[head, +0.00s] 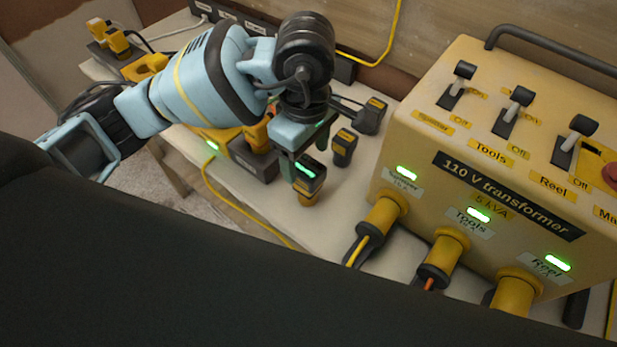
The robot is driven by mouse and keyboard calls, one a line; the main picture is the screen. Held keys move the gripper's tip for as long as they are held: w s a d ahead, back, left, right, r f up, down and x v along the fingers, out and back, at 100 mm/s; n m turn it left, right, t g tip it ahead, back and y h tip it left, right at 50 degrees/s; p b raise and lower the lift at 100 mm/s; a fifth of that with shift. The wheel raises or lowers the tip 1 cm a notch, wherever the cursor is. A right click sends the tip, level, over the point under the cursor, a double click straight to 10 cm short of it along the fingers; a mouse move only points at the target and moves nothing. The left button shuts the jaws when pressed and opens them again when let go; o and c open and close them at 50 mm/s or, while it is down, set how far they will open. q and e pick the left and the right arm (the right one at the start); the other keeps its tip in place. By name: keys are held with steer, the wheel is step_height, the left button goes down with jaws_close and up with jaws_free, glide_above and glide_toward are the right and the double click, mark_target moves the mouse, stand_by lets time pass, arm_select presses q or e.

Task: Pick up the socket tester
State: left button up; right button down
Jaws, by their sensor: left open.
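My left gripper (303,155) points down over the table, open. A small black device with a lit green strip and a yellow lower end (308,180) is right at its fingertips; it looks like the socket tester, but I cannot tell whether the fingers touch it. A similar small black piece with a yellow label (343,148) stands just to the right of the gripper, apart from it. My right gripper is out of view.
The yellow 110 V transformer (408,147) stands close on the right, with switches and yellow plugs. A black plug with a cable (369,115) lies behind. A yellow tool on a black base (252,150) is to the left.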

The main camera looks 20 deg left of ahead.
mark_target(308, 167)
arm_select(q)
steer(key=shift+w+f, duration=0.1)
steer(key=shift+f, duration=2.9)
steer(key=shift+d, duration=0.1)
steer(key=c, duration=1.2)
steer(key=shift+o, duration=0.2)
steer(key=shift+r, duration=0.2)
steer(key=shift+r, duration=0.25)
steer(key=r, duration=0.2)
steer(key=shift+s+d+r, duration=0.1)
steer(key=shift+s+r, duration=0.25)
steer(key=shift+s, duration=0.05)
steer(key=s+d+r, duration=0.1)
steer(key=s+d, duration=0.1)
steer(key=s, duration=1.3)
steer(key=shift+d+r, duration=0.2)
steer(key=shift+d, duration=0.1)
